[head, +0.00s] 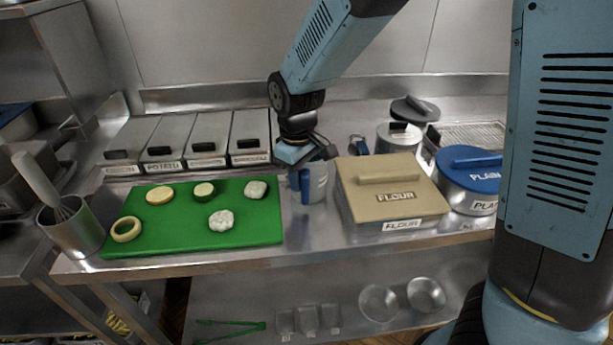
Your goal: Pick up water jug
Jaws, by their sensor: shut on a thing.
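The water jug (317,183) is a pale, translucent jug with a blue handle (305,186). In the head view it stands upright at the middle of the steel counter, between the green board and the flour box. My gripper (301,165) reaches down from above and is shut on the jug near its handle and rim. The gripper hides part of the jug's top. I cannot tell whether the jug's base touches the counter.
The green cutting board (250,228) with several food pieces lies to the left. The beige flour box (362,214) is close on the right, with a blue-lidded tub (467,190) beyond. Labelled bins (207,160) line the back. A whisk container (71,236) stands at the left end.

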